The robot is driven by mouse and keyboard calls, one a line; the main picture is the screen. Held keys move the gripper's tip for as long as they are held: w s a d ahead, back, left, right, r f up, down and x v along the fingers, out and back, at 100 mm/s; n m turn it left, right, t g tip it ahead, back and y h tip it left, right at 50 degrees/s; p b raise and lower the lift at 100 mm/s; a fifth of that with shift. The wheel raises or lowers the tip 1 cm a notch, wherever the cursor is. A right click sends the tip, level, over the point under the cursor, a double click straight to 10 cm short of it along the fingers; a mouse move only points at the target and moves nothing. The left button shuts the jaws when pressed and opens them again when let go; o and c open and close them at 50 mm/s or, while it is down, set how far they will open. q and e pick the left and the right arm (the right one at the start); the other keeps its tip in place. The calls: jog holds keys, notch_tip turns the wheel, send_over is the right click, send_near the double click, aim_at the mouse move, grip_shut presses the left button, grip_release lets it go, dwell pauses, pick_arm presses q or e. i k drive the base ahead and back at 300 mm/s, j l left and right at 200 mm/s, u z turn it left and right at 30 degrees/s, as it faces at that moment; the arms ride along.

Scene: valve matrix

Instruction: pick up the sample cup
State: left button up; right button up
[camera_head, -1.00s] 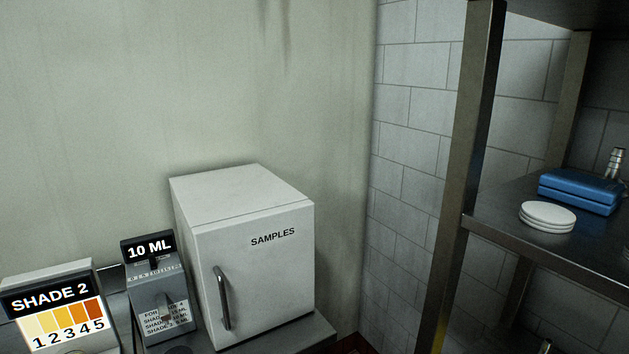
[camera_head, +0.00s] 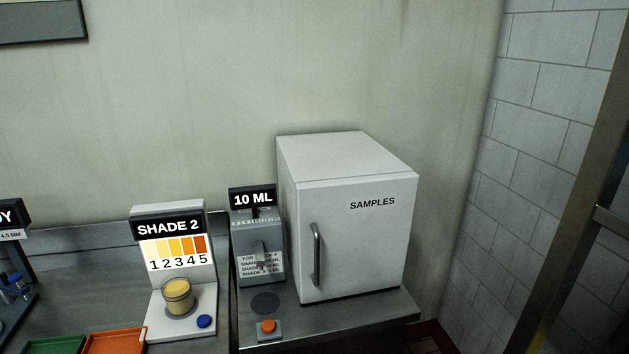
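The sample cup (camera_head: 178,296) is a small clear cup with pale yellow contents. It stands upright on the round pad of the white shade reader (camera_head: 152,322), below a "SHADE 2" sign and a colour scale from pale yellow to dark orange. A blue button (camera_head: 204,321) is to the right of the cup on the same base. Neither of my grippers is in view.
A grey "10 ML" dispenser (camera_head: 248,234) and an orange button (camera_head: 268,326) are right of the reader. A closed white "SAMPLES" fridge (camera_head: 360,240) stands further right. Green (camera_head: 55,346) and orange (camera_head: 115,342) trays lie front left. A metal shelf post (camera_head: 560,240) is at far right.

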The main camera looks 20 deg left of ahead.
aim_at(176, 289)
jog(key=u, duration=1.45)
jog(key=i+j+z, duration=0.1)
jog(key=j, duration=0.5)
jog(key=i+j+z, duration=0.1)
jog(key=j, duration=0.5)
